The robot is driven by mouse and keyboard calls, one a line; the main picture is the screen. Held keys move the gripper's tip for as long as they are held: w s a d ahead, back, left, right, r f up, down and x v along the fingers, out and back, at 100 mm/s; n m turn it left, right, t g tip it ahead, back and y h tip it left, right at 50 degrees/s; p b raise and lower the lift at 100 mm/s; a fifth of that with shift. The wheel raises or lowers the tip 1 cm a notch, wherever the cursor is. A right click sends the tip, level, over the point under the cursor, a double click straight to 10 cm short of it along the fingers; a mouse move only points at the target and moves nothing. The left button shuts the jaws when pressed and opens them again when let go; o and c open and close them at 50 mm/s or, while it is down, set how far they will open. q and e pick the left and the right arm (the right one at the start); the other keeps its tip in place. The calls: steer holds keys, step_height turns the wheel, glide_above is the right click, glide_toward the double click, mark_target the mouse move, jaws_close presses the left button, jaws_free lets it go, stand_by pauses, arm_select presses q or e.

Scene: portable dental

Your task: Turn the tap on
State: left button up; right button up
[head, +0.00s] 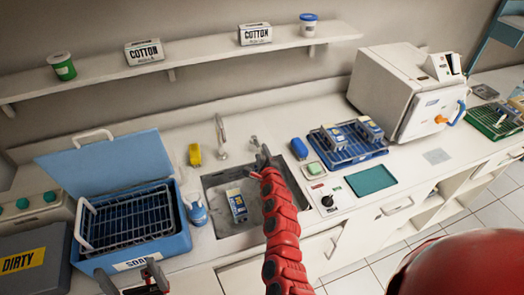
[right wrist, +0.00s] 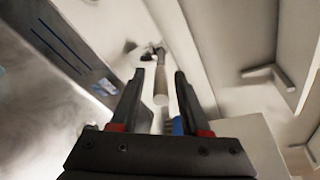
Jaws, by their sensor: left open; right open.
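The tap (head: 220,132) is a pale curved spout on the counter behind the sink (head: 207,209). My right gripper (head: 259,148) is open above the sink's back right edge, to the right of the spout. In the right wrist view, the open fingers of this gripper (right wrist: 158,75) point toward a pale cylindrical part (right wrist: 161,88), which shows in the gap between them; I cannot tell whether it is touched. A small dark fitting stands beyond it. My left gripper (head: 150,277) is open and empty at the bottom left, in front of the blue soak box.
The blue soak box (head: 180,240) with a rack stands left of the sink, beside a blue spray bottle (head: 196,211). A blue-labelled pack (head: 237,205) lies in the sink. A yellow item (head: 195,154) and a blue item (head: 299,148) flank the tap area. A shelf (head: 110,79) runs above.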

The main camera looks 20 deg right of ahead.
steer(key=shift+w+d+f, duration=0.1)
steer(key=shift+w+d, duration=0.1)
steer(key=shift+w, duration=0.3)
jaws_close()
stand_by(1.3)
